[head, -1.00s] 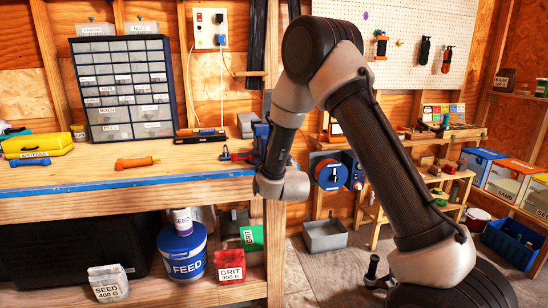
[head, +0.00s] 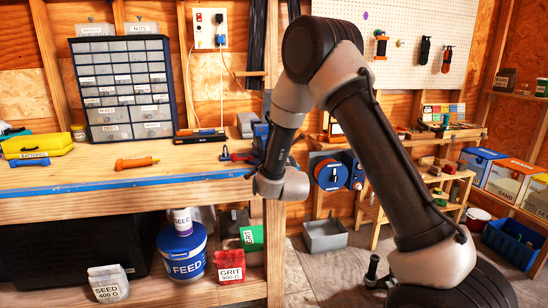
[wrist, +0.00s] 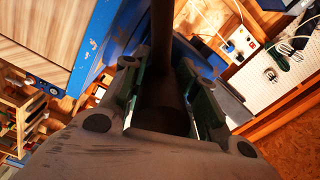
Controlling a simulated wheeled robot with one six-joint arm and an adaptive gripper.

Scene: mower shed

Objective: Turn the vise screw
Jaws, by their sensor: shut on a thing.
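The blue vise (head: 261,130) sits at the right end of the workbench (head: 190,178), mostly hidden behind my arm in the head view. In the wrist view, a dark brown bar (wrist: 163,45), seemingly part of the vise screw's handle, runs between the fingers of my gripper (wrist: 164,95). My gripper is shut on this bar, with one finger on each side. Blue chipped paint shows close behind the fingers. In the head view, my wrist hides the fingers and their grip, and I cannot see the screw's thread.
A grey bin (head: 325,236) is on the floor.

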